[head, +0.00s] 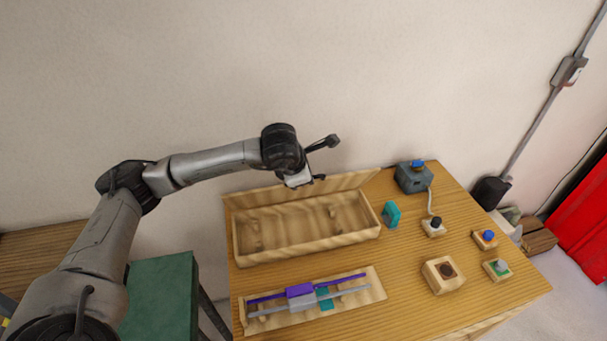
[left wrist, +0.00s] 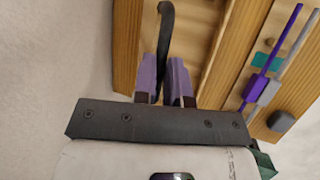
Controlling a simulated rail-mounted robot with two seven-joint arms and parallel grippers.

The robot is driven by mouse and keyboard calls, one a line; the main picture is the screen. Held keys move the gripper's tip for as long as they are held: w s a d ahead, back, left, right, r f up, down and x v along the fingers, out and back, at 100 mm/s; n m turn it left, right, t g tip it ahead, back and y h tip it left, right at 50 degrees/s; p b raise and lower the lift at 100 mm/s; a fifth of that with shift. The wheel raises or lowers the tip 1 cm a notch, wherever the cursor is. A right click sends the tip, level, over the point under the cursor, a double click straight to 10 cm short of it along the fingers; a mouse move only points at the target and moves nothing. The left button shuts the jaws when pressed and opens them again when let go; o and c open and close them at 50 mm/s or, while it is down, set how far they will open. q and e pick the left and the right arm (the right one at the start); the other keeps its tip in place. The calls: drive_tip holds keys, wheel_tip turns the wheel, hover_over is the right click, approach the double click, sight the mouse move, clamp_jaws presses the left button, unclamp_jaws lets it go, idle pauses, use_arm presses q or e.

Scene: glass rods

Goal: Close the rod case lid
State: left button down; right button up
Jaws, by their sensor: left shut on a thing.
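The rod case (head: 300,252) is a long wooden box on the table, open and with no rods visible inside. Its lid (head: 345,186) stands raised along the back edge, tilted away. My left gripper (head: 318,180) is at the lid's upper edge, near its middle. In the left wrist view the purple-padded fingers (left wrist: 164,85) are close together around a dark curved strip (left wrist: 166,35) in front of the wooden lid (left wrist: 127,45). The exact contact is partly hidden. My right gripper is not in view.
A wooden rod holder (head: 372,297) with a purple rod (head: 345,281) and a grey rod (head: 350,292) lies in front of the case. A teal block (head: 391,214), a grey box (head: 412,180) and several button blocks stand to the right.

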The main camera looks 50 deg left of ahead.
use_arm(q)
drive_tip(key=c, duration=1.2)
unclamp_jaws()
drive_tip(key=shift+o, duration=0.2)
drive_tip(key=v, duration=1.3)
drive_tip(key=shift+s+r, duration=0.25)
drive_tip(key=shift+r, duration=0.05)
drive_tip(key=shift+c, duration=0.2)
